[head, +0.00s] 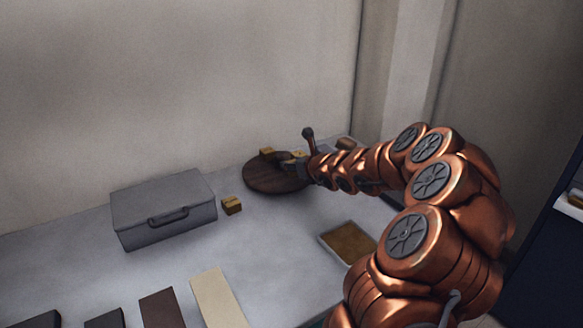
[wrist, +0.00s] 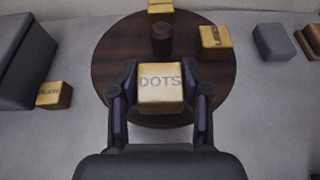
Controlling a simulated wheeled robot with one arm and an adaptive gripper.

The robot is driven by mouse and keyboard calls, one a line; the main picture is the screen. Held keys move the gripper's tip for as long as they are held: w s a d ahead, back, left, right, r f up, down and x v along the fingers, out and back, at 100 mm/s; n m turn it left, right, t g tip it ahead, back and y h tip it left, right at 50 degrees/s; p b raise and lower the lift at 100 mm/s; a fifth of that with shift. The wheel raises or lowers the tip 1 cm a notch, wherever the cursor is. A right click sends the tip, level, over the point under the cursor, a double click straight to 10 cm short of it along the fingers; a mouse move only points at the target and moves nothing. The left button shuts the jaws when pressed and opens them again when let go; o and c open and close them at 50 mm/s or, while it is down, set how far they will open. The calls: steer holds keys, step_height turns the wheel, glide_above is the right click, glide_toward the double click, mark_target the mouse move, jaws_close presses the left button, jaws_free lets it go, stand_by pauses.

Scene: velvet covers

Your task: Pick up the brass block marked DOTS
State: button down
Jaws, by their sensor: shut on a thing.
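The brass block marked DOTS (wrist: 160,85) is between the two dark fingers of my gripper (wrist: 160,95) in the wrist view, its lettered face up. My gripper is shut on it, with a finger at its left and right sides. The block is over the near part of a round dark wooden board (wrist: 115,60); I cannot tell whether it touches the board. In the head view my gripper (head: 287,164) is over the same board (head: 268,183), and the held block cannot be made out clearly there.
A brass block with lettering (wrist: 215,41) sits on the board, right. Another brass block (wrist: 161,7) is behind a dark cylinder (wrist: 162,40). A brass block (wrist: 53,95) stands beside a grey case (head: 165,212). A shallow tray (head: 347,242) and several flat swatches (head: 217,298) lie nearer.

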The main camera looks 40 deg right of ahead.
steer(key=s+a+b, duration=0.1)
steer(key=s+a, duration=0.1)
steer(key=s, duration=0.4)
steer(key=s+a+r+b, duration=0.1)
steer(key=s+a+b, duration=0.1)
steer(key=s, duration=0.5)
steer(key=shift+s+a+r, duration=0.25)
steer(key=shift+a, duration=0.4)
